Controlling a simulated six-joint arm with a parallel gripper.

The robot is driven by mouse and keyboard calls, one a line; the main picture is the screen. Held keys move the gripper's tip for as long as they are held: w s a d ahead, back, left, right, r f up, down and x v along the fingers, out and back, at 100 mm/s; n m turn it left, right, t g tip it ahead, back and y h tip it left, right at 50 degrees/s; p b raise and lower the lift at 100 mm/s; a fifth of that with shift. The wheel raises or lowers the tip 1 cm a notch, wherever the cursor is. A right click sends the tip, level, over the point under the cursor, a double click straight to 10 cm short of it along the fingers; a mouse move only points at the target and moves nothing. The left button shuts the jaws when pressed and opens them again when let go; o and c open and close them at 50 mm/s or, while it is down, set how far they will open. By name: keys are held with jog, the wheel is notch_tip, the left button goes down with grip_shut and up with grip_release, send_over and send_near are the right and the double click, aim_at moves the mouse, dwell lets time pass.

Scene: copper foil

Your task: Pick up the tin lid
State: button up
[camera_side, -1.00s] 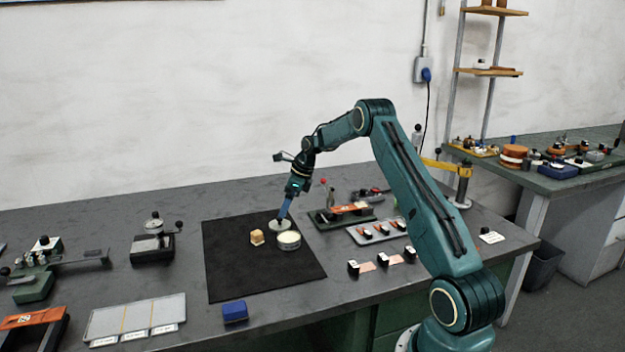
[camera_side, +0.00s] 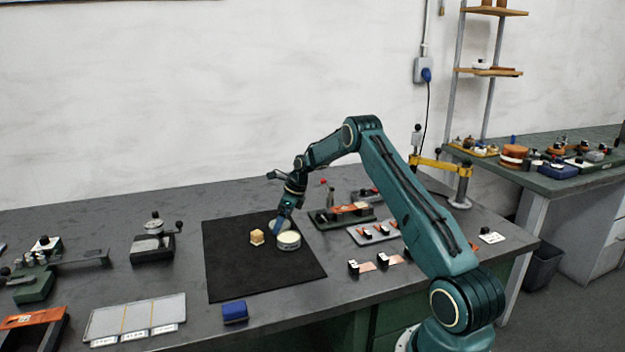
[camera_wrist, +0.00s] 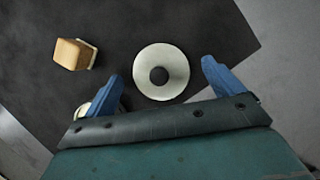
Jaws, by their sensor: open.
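The tin lid (camera_wrist: 145,72) is a pale round disc with a dark knob at its centre. In the wrist view it lies flat on the black mat (camera_wrist: 195,25), between the two blue fingers. My gripper (camera_wrist: 162,69) is open, one finger on each side of the lid with a gap to both. In the side view my gripper (camera_side: 280,225) is low over the mat and mostly hides the lid. The round open tin (camera_side: 289,239) stands just in front of it; in the wrist view the left finger partly covers the tin (camera_wrist: 83,111).
A small tan block (camera_side: 257,237) sits left of the tin. A blue block (camera_side: 235,312) lies by the mat's front edge. A green fixture (camera_side: 330,217) and a grey tray (camera_side: 373,232) stand right of the mat. The mat's left and front are clear.

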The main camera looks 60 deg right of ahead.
dwell(0.5)
jog(key=c, duration=1.1)
jog(key=shift+r, duration=5)
jog(key=s+a+n+y, duration=0.1)
jog(key=s+a+n, duration=0.2)
jog(key=s+a+n+g+y, duration=0.1)
jog(key=s+a+n, duration=0.2)
jog(key=s+a, duration=0.1)
jog(key=shift+s+a+g, duration=0.25)
jog(key=shift+s+g, duration=0.05)
